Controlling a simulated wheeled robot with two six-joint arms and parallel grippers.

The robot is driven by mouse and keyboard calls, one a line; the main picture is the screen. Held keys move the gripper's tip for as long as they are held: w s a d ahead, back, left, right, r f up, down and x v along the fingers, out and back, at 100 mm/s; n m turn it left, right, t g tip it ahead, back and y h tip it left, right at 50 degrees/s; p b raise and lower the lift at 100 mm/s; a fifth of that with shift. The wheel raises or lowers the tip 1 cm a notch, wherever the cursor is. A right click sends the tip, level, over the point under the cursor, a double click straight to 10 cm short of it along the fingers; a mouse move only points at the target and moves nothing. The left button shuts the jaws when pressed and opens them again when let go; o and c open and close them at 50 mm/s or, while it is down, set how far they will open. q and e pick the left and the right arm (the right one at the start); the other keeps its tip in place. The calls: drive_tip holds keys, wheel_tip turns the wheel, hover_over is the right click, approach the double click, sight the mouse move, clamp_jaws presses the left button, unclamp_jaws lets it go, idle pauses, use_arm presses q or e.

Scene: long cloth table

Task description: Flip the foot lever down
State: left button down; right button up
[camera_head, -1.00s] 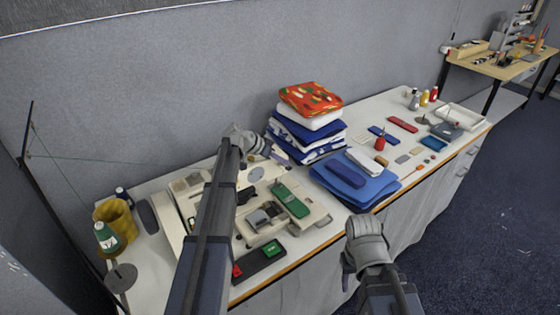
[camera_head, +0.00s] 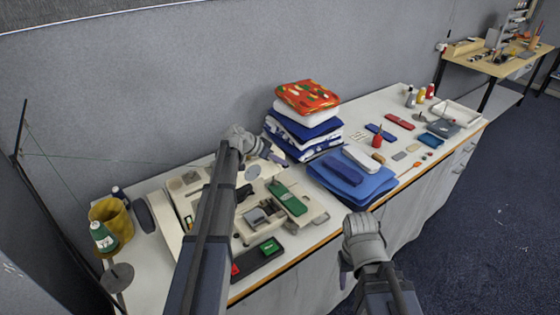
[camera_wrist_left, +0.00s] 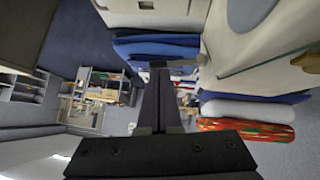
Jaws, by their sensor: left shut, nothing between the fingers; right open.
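A cream sewing machine (camera_head: 316,213) with a green panel (camera_head: 288,197) stands on the cloth table, partly hidden behind my left arm. My left gripper (camera_head: 276,157) is shut and empty at the machine's far side, near the folded cloths. In the left wrist view my shut fingers (camera_wrist_left: 160,78) point up beside the cream machine body (camera_wrist_left: 245,50). A small grey bar (camera_wrist_left: 182,63) shows at the fingertips; I cannot tell whether it is the foot lever or whether I touch it. My right gripper (camera_head: 345,278) is open and empty, in front of the table's front edge.
Folded cloths (camera_head: 303,125) are stacked behind the machine, and blue cloths (camera_head: 372,185) lie to its right. A black pedal with red and green patches (camera_head: 255,260) lies in front. A yellow container (camera_head: 112,222) stands at left. Small tools and bottles fill the right end.

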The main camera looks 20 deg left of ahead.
use_arm(q)
drive_tip(key=shift+s+d+f, duration=0.1)
drive_tip(key=f+m+t+y+b, duration=0.2)
drive_tip(key=b, duration=0.1)
drive_tip(key=d+f+m+t+y+b, duration=0.1)
drive_tip(key=y, duration=0.1)
drive_tip(key=shift+s+f+b, duration=0.15)
drive_tip(key=shift+s+b, duration=0.2)
drive_tip(key=shift+s, duration=0.05)
drive_tip(key=shift+r+p, duration=0.85)
